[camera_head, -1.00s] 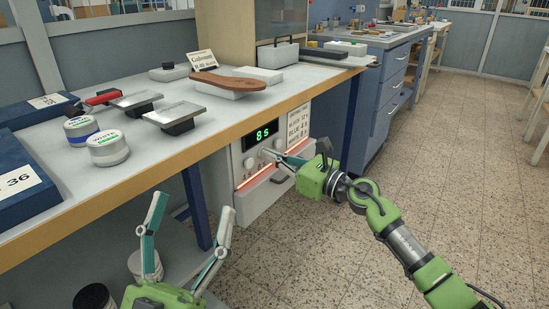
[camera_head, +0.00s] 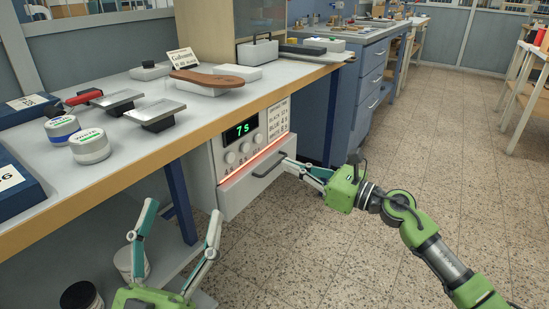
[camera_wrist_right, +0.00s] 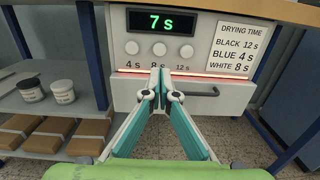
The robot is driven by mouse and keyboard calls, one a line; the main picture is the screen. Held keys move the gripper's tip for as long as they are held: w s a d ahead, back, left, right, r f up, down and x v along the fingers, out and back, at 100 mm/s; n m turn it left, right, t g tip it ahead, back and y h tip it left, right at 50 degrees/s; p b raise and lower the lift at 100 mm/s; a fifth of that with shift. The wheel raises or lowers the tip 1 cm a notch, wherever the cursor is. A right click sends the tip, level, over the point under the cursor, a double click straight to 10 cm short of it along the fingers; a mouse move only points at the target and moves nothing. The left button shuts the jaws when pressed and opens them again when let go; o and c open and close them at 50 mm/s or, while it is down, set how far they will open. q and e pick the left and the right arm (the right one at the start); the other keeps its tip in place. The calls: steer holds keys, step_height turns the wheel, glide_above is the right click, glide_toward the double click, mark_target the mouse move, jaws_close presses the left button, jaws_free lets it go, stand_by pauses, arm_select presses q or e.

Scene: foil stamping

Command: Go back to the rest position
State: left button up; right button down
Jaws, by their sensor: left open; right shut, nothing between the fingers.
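My left gripper (camera_head: 178,220) is open and empty in the head view, in front of the workbench's front edge. My right gripper (camera_head: 286,160) is shut with nothing held, just in front of the drying unit (camera_head: 225,151) under the bench. The unit's green display (camera_head: 240,130) reads 7 s. Three round knobs (camera_wrist_right: 158,48) sit below the display in the right wrist view, marked 4 s, 8 s and 12 s. The drawer (camera_head: 236,193) is shut, with a glowing red strip above it. My right fingertips (camera_wrist_right: 158,72) overlap the strip in that view; contact cannot be told.
The workbench (camera_head: 110,177) holds two jars (camera_head: 90,146), metal-topped blocks (camera_head: 155,113) and a brown sole (camera_head: 207,78) on a white block. A drying-time card (camera_wrist_right: 238,50) is on the unit. A blue drawer cabinet (camera_head: 370,75) stands behind. Open floor (camera_head: 440,165) lies to the right.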

arm_select(q)
steer(key=shift+w+f, duration=0.2)
steer(key=shift+f, duration=0.15)
arm_select(e)
steer(key=shift+s+d, duration=0.45)
steer(key=shift+d, duration=0.15)
